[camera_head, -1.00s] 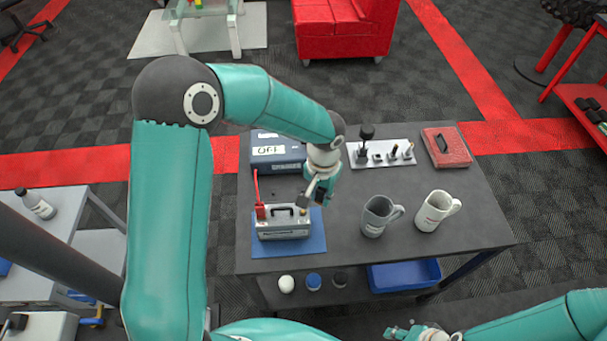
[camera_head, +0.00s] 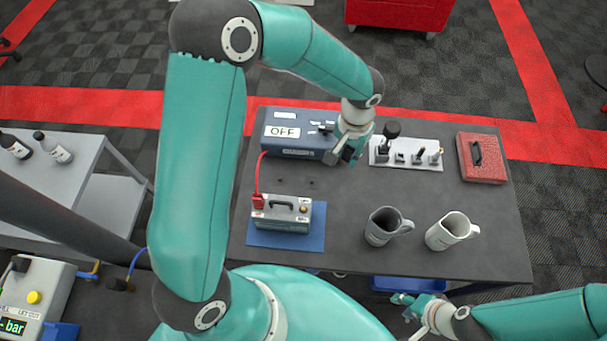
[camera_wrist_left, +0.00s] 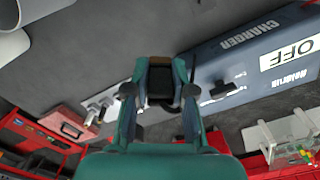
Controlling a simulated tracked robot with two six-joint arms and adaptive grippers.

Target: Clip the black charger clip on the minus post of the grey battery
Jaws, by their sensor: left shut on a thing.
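The grey battery (camera_head: 283,215) stands on a blue mat (camera_head: 262,239) on the dark table. The red clip (camera_head: 258,201) sits on its left post, with a red cable running up to the charger (camera_head: 292,149), whose label reads OFF. The minus post (camera_head: 303,209) at the battery's right end looks bare. My left gripper (camera_head: 343,157) is at the charger's right end, behind and right of the battery. In the wrist view it is shut on the black charger clip (camera_wrist_left: 160,84), partly hidden by the fingers. My right gripper (camera_head: 405,307) is open and empty at the table's front edge.
Two mugs (camera_head: 384,226) (camera_head: 451,231) stand right of the battery. A white holder with posts (camera_head: 405,155) and a red box (camera_head: 480,158) are at the back right. The table between charger, battery and mugs is mostly clear.

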